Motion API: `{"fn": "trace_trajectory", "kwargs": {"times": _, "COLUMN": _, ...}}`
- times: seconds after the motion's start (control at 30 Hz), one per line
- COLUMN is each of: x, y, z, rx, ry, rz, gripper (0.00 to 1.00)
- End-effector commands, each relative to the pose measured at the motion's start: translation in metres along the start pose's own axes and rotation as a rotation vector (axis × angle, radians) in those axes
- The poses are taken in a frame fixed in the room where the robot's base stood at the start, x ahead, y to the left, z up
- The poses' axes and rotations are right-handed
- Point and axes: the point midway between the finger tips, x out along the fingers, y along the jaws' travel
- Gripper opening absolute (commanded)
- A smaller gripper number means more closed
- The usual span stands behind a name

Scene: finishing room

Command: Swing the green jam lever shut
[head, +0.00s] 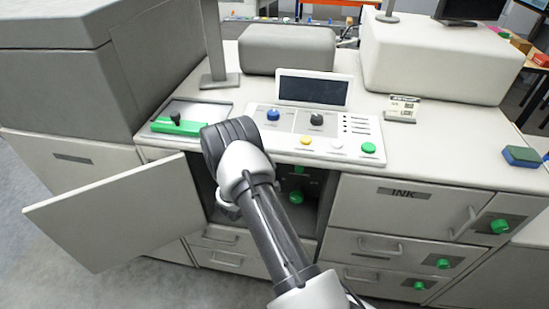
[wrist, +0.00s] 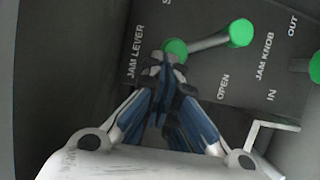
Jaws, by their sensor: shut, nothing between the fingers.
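The jam lever (wrist: 208,43) shows in the wrist view as a grey rod between a green knob at upper right and a green round end beside my fingertips. It is mounted on a dark panel marked JAM LEVER, OPEN and a partly hidden word starting with S. My gripper (wrist: 163,68) is shut and empty, its tips just below the left green end; I cannot tell if they touch. In the head view, my arm hides the fingers, and green parts show in the open compartment (head: 318,205).
The green jam knob (wrist: 315,66) is at the wrist view's right edge, near IN and OUT labels. In the head view, the open cabinet door (head: 115,215) stands left of my arm. The INK door (head: 400,205) and drawers are closed at right. The control panel (head: 315,130) lies above.

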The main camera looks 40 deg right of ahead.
Motion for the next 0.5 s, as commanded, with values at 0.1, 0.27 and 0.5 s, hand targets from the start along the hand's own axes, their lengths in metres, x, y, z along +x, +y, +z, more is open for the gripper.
{"fn": "trace_trajectory", "kwargs": {"times": 0.1, "x": 0.0021, "y": 0.0037, "z": 0.0039, "rx": 0.001, "ry": -0.001, "rz": 0.001, "gripper": 0.0}}
{"fn": "trace_trajectory", "kwargs": {"times": 0.27, "x": 0.0037, "y": 0.0072, "z": 0.0075, "rx": 0.001, "ry": 0.0, "rz": 0.002, "gripper": 0.0}}
{"fn": "trace_trajectory", "kwargs": {"times": 0.5, "x": 0.0048, "y": 0.0094, "z": 0.0109, "rx": 0.0, "ry": 0.0, "rz": 0.001, "gripper": 0.0}}
